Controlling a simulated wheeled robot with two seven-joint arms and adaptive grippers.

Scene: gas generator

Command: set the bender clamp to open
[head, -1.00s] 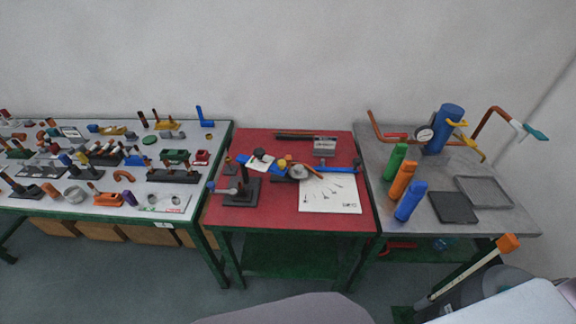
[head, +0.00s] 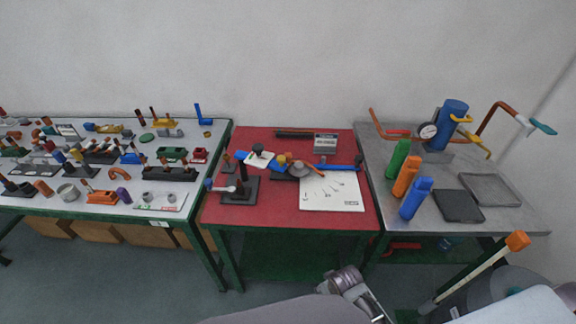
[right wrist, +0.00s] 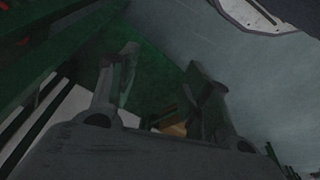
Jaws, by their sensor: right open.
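The bender (head: 297,168) lies near the middle of the red table. It has a long blue arm, a grey round part, and small yellow and orange pieces. Its clamp is too small to make out, and I cannot tell its setting. In the right wrist view my right gripper (right wrist: 165,85) is open, with nothing between its fingers. It is away from the bender, which that view does not show. Part of my arm shows at the bottom of the head view, in front of and below the red table. My left gripper is not in view.
The red table (head: 290,213) also bears a black stand (head: 238,190) and a white sheet (head: 333,192). The left table (head: 150,222) is crowded with small parts. The right grey table (head: 513,214) bears green, orange and blue cylinders. The floor before the red table is partly clear.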

